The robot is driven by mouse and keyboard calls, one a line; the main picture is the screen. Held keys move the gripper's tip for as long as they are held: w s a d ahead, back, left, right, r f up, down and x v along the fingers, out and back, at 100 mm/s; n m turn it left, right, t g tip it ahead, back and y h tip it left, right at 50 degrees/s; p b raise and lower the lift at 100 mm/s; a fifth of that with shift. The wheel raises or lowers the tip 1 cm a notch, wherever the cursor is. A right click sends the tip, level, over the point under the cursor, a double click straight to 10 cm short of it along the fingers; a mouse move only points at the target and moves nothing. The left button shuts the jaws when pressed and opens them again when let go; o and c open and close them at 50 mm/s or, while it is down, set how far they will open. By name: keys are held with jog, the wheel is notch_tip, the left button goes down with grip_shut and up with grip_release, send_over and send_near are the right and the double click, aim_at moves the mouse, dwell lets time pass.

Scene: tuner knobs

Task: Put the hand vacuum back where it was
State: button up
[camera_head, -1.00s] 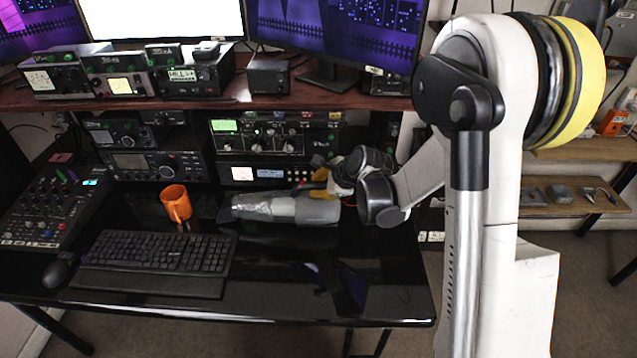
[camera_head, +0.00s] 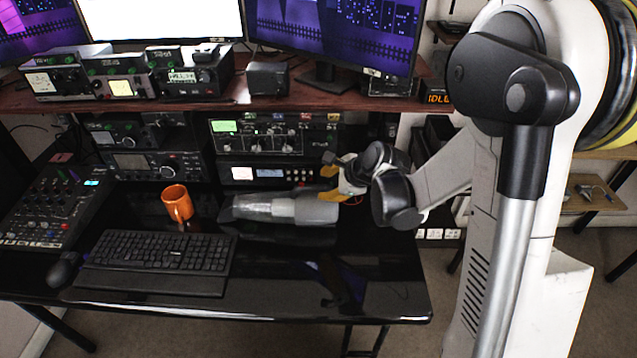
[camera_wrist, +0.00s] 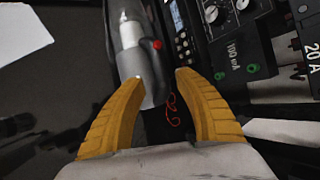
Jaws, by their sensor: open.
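The hand vacuum (camera_head: 312,211) is grey with a clear nose. It lies on its side on the black desk, in front of the lower radio unit, with its nose to the left. My gripper (camera_head: 322,184) is at its right end, above and just behind the grey body. In the wrist view the vacuum (camera_wrist: 132,35), with a red button, runs up from between the yellow fingertips. My gripper (camera_wrist: 160,76) is open there, and the vacuum's rear end is close to the left finger. Contact cannot be told.
An orange mug (camera_head: 176,203) stands left of the vacuum's nose. A black keyboard (camera_head: 160,252) lies in front, and a mixer (camera_head: 48,207) stands at the far left. Radio units (camera_head: 265,175) stand close behind the vacuum. The desk's right front is mostly clear.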

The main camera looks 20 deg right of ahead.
jog(key=s+r+n+h, duration=0.1)
jog(key=s+r+n, duration=0.4)
jog(key=s+n, duration=0.2)
jog(key=s+a+r+n+h+p, duration=0.1)
jog(key=s+r+n, duration=0.3)
jog(key=s+n, duration=0.3)
jog(key=s+a+r+n+g+h, duration=0.1)
jog(key=s+r+n, duration=0.4)
jog(key=s, duration=0.6)
jog(key=shift+s+r+n+p, duration=0.3)
jog(key=shift+s+n, duration=0.1)
jog(key=shift+n, duration=0.5)
jog(key=shift+a+f, duration=0.1)
